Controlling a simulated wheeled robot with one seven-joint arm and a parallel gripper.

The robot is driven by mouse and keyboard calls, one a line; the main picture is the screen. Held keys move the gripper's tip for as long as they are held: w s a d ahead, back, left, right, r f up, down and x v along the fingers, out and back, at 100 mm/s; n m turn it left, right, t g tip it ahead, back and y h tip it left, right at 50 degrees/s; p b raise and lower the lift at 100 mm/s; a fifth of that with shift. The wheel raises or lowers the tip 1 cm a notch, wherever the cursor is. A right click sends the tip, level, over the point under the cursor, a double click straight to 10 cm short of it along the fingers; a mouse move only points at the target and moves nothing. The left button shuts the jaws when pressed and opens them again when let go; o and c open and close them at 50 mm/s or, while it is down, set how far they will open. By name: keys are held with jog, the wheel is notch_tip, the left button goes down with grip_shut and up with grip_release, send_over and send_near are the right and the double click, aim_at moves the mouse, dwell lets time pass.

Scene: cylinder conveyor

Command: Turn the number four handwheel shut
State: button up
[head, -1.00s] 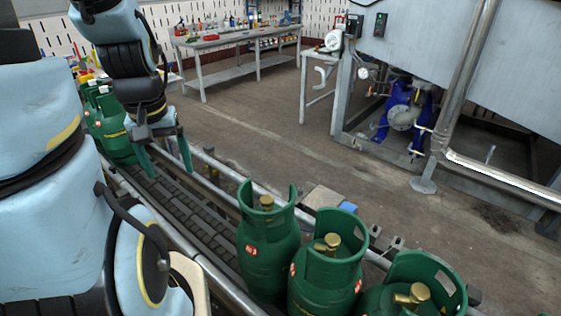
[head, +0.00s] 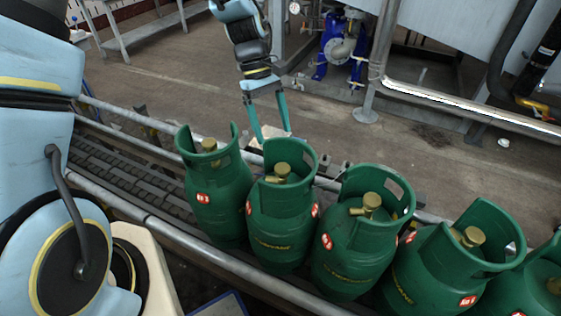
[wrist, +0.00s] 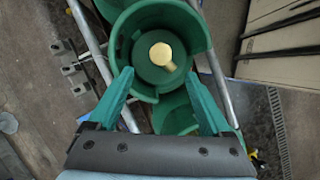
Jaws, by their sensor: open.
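A row of green gas cylinders stands upright on the conveyor in the head view, each with a collar around a brass valve handwheel. From the left they are the first (head: 217,200), second (head: 280,225), third (head: 358,250) and fourth (head: 432,278); a fifth (head: 530,288) is cut off at the edge. Red and white labels are too small to read surely. My gripper (head: 273,134) is open and empty, pointing down behind the second cylinder's collar. In the wrist view, a brass handwheel (wrist: 161,55) inside a collar shows beyond my open fingertips (wrist: 158,76).
The conveyor (head: 130,180) has metal side rails (head: 215,258). Blue pump equipment (head: 335,50) and a steel pipe (head: 470,105) stand behind. Neighbouring collars stand close together.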

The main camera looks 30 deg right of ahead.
aim_at(282, 167)
jog(key=p+x, duration=0.2)
jog(key=x, duration=0.7)
jog(key=shift+f, duration=0.25)
grip_shut()
